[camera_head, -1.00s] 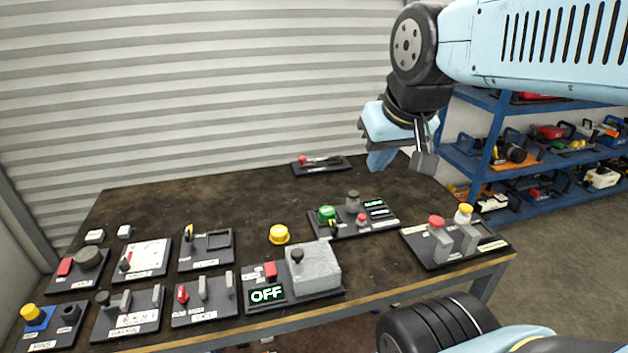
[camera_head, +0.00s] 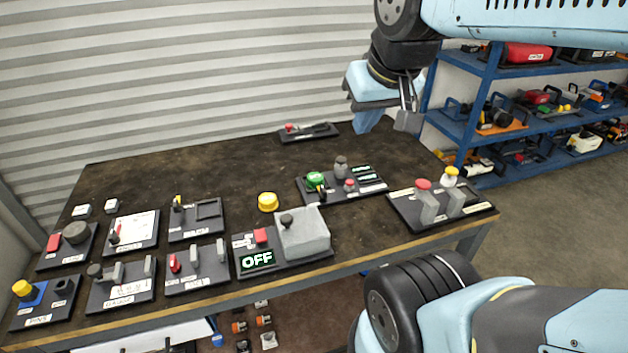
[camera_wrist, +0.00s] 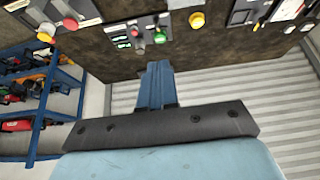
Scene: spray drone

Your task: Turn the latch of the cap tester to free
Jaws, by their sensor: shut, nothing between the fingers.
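My gripper (camera_head: 369,121) hangs above the back right of the table (camera_head: 250,160), apart from everything, its blue fingers closed together and empty. In the wrist view the fingers (camera_wrist: 156,82) point toward the table. The panel labels are too small to read, so I cannot tell for sure which one is the cap tester. One middle panel (camera_head: 330,196) has a green dome (camera_head: 315,179), a grey knob (camera_head: 341,164), a red button (camera_head: 350,186), a small dark lever with yellow and lit green displays. It also shows in the wrist view (camera_wrist: 140,32). No latch setting is legible.
A loose-looking yellow dome (camera_head: 268,201) sits left of that panel. A grey box (camera_head: 303,236) with an OFF display (camera_head: 257,260) is in front. Right is a panel with red (camera_head: 423,185) and yellow-topped posts. Several panels fill the left front. Blue shelves (camera_head: 480,130) stand right.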

